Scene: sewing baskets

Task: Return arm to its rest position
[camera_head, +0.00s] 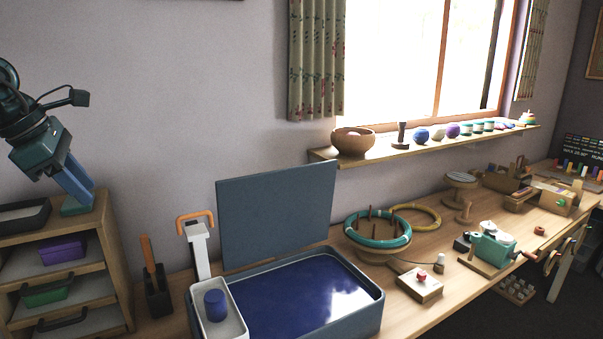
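My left gripper (76,196) is at the far left of the head view, pointing down and to the right. Its teal body and blue fingers stand out against the wall, above or in front of the top of a wooden shelf unit (104,232). I see the fingers nearly edge-on, so I cannot tell whether they are apart or hold anything. Part of my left arm is cut off by the left picture edge. My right gripper and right arm are not in view.
A dark tray (25,217) sits on the shelf unit beside the gripper. A blue open case (372,301) stands on the bench, with a white tray holding a blue spool (215,304). A wooden hoop stand (378,254) is farther right. A windowsill shelf (372,150) holds small items.

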